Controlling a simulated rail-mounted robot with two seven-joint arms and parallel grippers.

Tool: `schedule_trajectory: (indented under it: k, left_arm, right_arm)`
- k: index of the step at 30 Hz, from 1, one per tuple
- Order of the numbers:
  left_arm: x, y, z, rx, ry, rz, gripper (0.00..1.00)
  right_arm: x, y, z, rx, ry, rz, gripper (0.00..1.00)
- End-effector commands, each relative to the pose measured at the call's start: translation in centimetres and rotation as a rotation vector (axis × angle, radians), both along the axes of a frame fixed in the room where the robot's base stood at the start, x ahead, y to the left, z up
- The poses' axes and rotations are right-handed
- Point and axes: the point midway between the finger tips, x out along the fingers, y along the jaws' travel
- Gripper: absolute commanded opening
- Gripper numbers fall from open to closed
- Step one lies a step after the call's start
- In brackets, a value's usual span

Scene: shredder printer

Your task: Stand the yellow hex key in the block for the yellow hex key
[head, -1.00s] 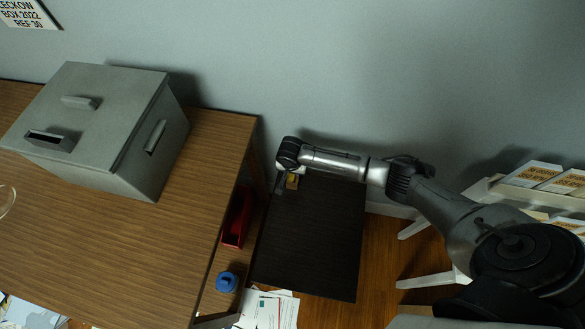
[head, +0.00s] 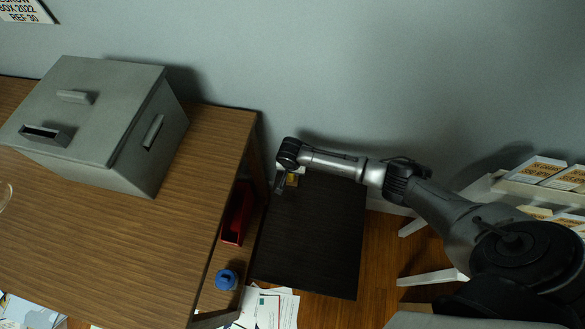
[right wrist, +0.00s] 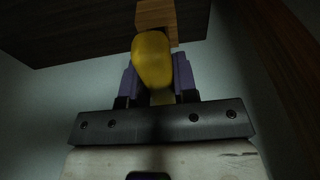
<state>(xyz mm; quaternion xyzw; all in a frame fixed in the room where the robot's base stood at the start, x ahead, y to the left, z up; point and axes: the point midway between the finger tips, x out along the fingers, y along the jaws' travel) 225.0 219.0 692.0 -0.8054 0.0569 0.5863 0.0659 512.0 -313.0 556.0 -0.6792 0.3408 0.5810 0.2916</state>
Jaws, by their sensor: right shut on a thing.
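My right gripper (right wrist: 157,78) is shut on the yellow hex key (right wrist: 152,60), which shows as a rounded yellow shape between the purple fingers in the right wrist view. A wooden block (right wrist: 180,18) on a dark surface lies just beyond the key; the key overlaps it in the picture. I cannot tell whether the key's lower end touches the block or is in it. In the head view, my right gripper (head: 280,184) is over the far left corner of the dark low table, beside a small yellowish block (head: 292,180). My left gripper is not in view.
The dark low table (head: 310,235) is otherwise clear. A taller wooden table (head: 130,240) with a grey slotted box (head: 95,105) stands to its left. Between them are a red bin (head: 236,218) and a blue item (head: 226,280). Papers (head: 270,308) lie in front.

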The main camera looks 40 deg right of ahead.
Motion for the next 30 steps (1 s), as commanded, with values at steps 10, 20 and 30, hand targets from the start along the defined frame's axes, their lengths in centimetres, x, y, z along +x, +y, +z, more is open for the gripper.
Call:
schedule_trajectory:
  k: [10,20,30]
  left_arm:
    - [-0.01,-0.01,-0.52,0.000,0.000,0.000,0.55]
    - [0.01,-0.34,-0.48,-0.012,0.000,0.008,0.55]
    - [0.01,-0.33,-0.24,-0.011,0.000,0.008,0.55]
  right_arm:
    - [-0.01,0.03,-1.05,0.000,0.000,0.000,0.00]
    - [-0.01,0.01,-1.08,0.000,0.000,0.000,0.52]
    - [-0.04,0.04,-0.77,0.000,0.000,0.000,0.57]
